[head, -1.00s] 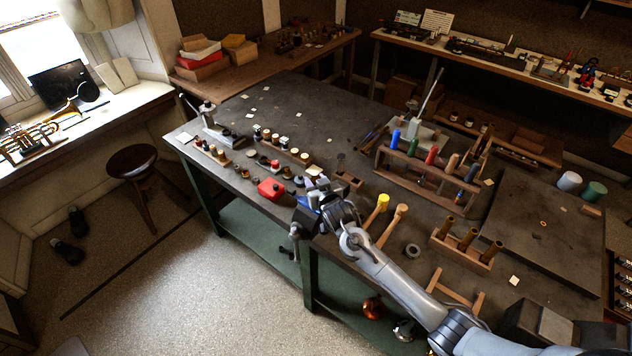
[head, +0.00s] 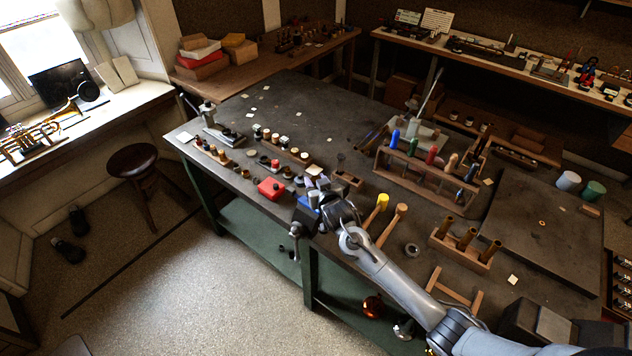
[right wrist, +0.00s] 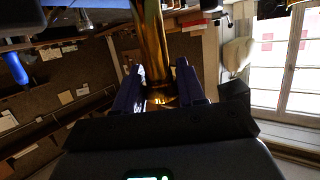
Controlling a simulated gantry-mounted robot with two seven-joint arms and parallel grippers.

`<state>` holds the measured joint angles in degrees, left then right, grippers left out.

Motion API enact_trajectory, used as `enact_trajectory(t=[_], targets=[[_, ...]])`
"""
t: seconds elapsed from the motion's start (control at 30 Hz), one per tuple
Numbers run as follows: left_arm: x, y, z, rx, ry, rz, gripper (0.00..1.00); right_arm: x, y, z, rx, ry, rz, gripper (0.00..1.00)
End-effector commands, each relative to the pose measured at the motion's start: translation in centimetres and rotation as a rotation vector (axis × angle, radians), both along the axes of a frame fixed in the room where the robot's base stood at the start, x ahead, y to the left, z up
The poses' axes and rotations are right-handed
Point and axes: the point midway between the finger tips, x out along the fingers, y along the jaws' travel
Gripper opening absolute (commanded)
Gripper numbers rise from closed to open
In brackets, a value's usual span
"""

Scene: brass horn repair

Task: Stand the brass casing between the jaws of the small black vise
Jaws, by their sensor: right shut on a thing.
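My right gripper (head: 314,200) is at the front edge of the workbench. It is shut on a brass casing, which shows in the right wrist view (right wrist: 152,50) as a shiny tube between the two blue fingers (right wrist: 158,88). In the head view the gripper and wrist hide most of this casing. A dark vise (head: 295,240) with a screw and handle hangs at the bench edge, just below and left of the gripper. Its jaws are largely hidden, so I cannot tell whether the casing is between them. My left gripper is not in view.
A red box (head: 271,188) and rows of small parts lie left of the gripper. The bench's back left has free room.

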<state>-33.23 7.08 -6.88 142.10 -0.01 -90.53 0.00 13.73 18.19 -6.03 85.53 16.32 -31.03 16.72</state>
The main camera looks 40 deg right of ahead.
Motion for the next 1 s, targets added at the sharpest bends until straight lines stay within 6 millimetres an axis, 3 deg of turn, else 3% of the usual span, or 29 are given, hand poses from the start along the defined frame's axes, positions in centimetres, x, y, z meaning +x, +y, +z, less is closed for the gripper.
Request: enact_trajectory(t=[0.37, 1.0], targets=[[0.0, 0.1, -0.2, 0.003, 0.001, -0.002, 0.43, 0.0, 0.0, -0.3, 0.000, -0.001, 0.000, 0.00], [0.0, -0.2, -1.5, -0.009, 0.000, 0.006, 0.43, 0.0, 0.0, -2.8, 0.001, -0.001, 0.001, 0.00]])
